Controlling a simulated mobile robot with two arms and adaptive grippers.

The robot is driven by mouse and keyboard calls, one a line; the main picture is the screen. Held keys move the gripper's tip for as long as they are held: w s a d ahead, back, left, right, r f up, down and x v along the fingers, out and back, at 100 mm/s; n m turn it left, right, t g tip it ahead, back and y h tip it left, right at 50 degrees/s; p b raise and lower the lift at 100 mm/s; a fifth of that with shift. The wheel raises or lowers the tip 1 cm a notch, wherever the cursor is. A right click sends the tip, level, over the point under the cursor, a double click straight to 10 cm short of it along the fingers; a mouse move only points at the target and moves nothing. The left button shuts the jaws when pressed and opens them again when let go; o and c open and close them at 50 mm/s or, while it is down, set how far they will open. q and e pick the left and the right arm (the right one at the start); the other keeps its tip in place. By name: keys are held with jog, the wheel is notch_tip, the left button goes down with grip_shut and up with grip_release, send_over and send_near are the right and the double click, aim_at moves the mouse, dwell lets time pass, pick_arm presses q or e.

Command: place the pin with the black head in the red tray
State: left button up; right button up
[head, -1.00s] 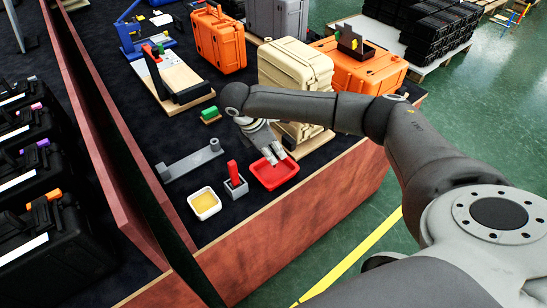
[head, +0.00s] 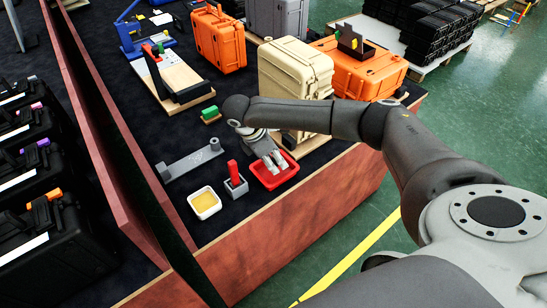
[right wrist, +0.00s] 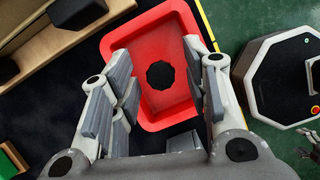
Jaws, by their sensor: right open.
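The red tray (head: 265,184) stands near the front edge of the dark tabletop in the head view. It also shows in the right wrist view (right wrist: 155,117). The black head of the pin (right wrist: 160,75) shows as a dark round shape against the tray floor, between my fingers in the picture. Its shaft is hidden, and I cannot tell if it stands upright. In the head view the pin is not seen. My right gripper (head: 274,163) is open over the tray, fingers pointing down; its fingers are apart in the wrist view (right wrist: 163,85). My left gripper is not in view.
Left of the tray are a grey block with a red-topped piece (head: 235,183) and a white dish with yellow contents (head: 204,203). A grey bracket (head: 190,161) lies behind them. A beige case (head: 295,75) stands close behind my right arm.

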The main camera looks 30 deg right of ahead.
jog(key=shift+r, duration=0.1)
jog(key=v, duration=1.2)
